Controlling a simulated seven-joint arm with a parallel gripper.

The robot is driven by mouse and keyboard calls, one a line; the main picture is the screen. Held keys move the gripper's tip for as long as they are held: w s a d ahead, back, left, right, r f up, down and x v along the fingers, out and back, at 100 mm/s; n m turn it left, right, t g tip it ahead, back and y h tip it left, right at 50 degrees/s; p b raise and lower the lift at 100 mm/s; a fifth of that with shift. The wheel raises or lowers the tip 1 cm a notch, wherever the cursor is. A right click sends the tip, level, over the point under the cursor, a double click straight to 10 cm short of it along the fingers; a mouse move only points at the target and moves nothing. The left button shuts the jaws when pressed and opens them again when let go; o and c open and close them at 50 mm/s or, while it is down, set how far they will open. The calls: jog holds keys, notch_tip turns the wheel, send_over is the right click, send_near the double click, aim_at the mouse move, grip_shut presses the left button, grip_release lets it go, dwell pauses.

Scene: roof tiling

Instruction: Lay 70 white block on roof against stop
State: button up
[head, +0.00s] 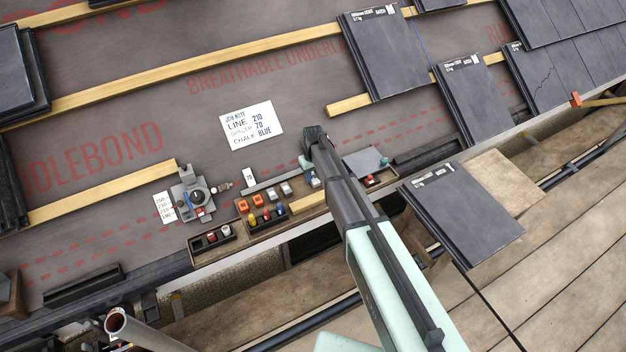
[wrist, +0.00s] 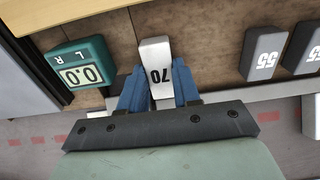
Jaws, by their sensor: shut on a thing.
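In the wrist view, a white block marked 70 (wrist: 156,52) stands between the two blue fingers of my gripper (wrist: 157,88), which is shut on it. The block is over a brown wooden surface; I cannot tell whether it touches it. In the head view, my gripper (head: 312,138) is above the roof membrane by the upper edge of the wooden tray (head: 272,228), and the held block is hidden. The dark roof membrane (head: 300,95) carries wooden battens. I cannot make out which part is the stop.
Grey blocks marked 55 (wrist: 262,55) stand right of the held block; a teal gauge reading 0.0 (wrist: 78,72) is left. A note card (head: 251,122) lists line 210, 70 and chalk blue. A grey device (head: 191,193) sits left of the tray. Slates (head: 385,55) lie right.

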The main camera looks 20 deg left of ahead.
aim_at(313, 177)
jog(key=c, duration=0.3)
jog(key=shift+r, duration=2.5)
jog(key=shift+c, duration=0.2)
